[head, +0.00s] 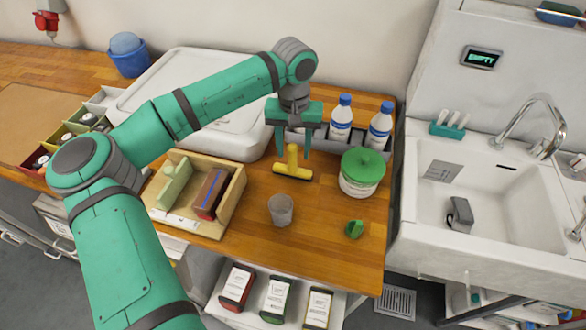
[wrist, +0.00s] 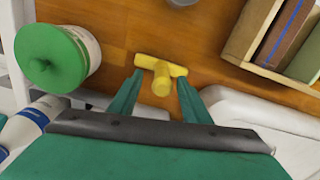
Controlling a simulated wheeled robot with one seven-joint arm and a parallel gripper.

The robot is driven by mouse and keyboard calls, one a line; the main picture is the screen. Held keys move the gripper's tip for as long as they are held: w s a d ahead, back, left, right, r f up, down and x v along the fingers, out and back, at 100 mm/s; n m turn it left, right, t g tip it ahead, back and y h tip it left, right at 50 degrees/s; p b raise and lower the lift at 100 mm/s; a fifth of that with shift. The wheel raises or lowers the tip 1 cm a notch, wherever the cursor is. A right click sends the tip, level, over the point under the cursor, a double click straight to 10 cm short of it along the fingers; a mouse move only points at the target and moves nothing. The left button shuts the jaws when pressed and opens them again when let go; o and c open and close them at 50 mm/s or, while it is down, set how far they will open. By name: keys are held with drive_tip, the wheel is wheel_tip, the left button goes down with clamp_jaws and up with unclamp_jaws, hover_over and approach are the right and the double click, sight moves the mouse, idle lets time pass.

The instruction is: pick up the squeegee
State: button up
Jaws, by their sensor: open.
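The yellow squeegee (head: 292,166) is on the wooden counter, with its handle pointing up and its wide head low on the wood. My gripper (head: 293,150) is above it, pointing down, with one finger to each side of the handle in the head view. In the wrist view the squeegee (wrist: 161,76) shows between the two green fingertips of my gripper (wrist: 160,90), its handle end towards the camera. The gripper is open, and I see no clear contact between the fingers and the handle.
A white tub with a green lid (head: 363,167) stands close right of the squeegee. White bottles (head: 341,120) in a grey rack are behind. A wooden tray (head: 233,195) is at left, a grey cup (head: 281,208) in front, and a white bin (head: 235,140) behind left.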

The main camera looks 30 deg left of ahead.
sight(292, 159)
drive_tip(key=shift+s+a+f, duration=0.1)
drive_tip(key=shift+a+f, duration=0.05)
drive_tip(key=shift+f, duration=2.2)
clamp_jaws()
drive_tip(key=shift+r, duration=0.1)
drive_tip(key=shift+r, duration=0.55)
drive_tip(key=s+d+r, duration=0.8)
drive_tip(key=s+r, duration=0.3)
drive_tip(key=shift+s+d+r, duration=0.15)
drive_tip(key=shift+d+r, duration=0.1)
drive_tip(key=shift+r, duration=0.15)
